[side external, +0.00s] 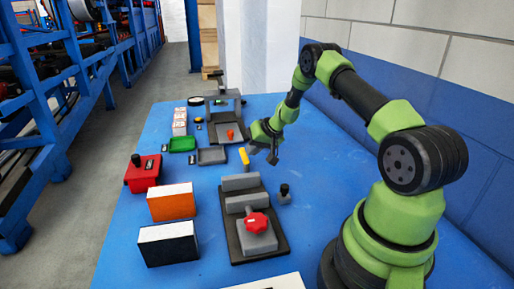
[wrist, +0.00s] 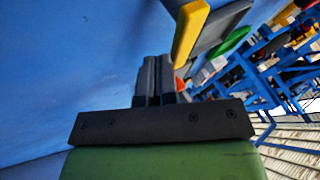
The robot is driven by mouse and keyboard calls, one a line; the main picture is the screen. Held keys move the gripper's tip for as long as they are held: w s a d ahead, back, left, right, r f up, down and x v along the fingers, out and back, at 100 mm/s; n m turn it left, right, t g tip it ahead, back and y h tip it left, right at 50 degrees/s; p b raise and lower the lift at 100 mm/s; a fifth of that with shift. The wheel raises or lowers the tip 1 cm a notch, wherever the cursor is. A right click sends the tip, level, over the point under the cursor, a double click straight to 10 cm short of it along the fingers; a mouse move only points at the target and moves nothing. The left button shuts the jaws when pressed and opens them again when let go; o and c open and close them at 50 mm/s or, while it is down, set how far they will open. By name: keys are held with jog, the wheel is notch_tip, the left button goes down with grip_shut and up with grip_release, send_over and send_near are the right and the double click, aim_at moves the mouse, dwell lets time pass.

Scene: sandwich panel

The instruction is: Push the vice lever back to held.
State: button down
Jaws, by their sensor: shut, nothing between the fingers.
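The vice (side external: 240,183) is grey with a red star knob (side external: 257,222) and sits on a dark baseplate (side external: 275,240) on the blue table. Its yellow lever (side external: 243,157) stands up at the far end of the vice, tilted a little. My gripper (side external: 272,157) is just right of the lever in the side view, with its dark fingers pointing down. In the wrist view, the lever (wrist: 190,32) is just beyond and right of the shut, empty fingertips (wrist: 157,62). I cannot tell whether they touch it.
A green tray (side external: 182,144) and a grey tray (side external: 212,156) lie beyond the vice. A red box (side external: 143,174), an orange block (side external: 171,203) and a black-and-white block (side external: 168,245) stand to its left. A small dark knob (side external: 284,190) stands close on its right.

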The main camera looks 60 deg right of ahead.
aim_at(244, 160)
jog(key=shift+w+n+y, duration=0.35)
jog(key=shift+n+y, duration=0.15)
jog(key=shift+n, duration=0.3)
jog(key=shift+w+a+n+g+y, duration=0.15)
jog(key=shift+w+n+g+y, duration=0.25)
jog(key=shift+n, duration=0.5)
jog(key=n+y, duration=0.1)
jog(key=w+n+y, duration=0.1)
jog(key=n, duration=0.1)
jog(key=shift+a+g, duration=0.4)
jog(key=shift+w+a, duration=0.75)
jog(key=shift+a, duration=0.2)
jog(key=shift+w+a, duration=0.25)
jog(key=shift+a, duration=0.6)
jog(key=shift+d, duration=0.1)
jog(key=shift+s+d, duration=0.1)
jog(key=shift+s, duration=0.7)
jog(key=shift+r, duration=0.1)
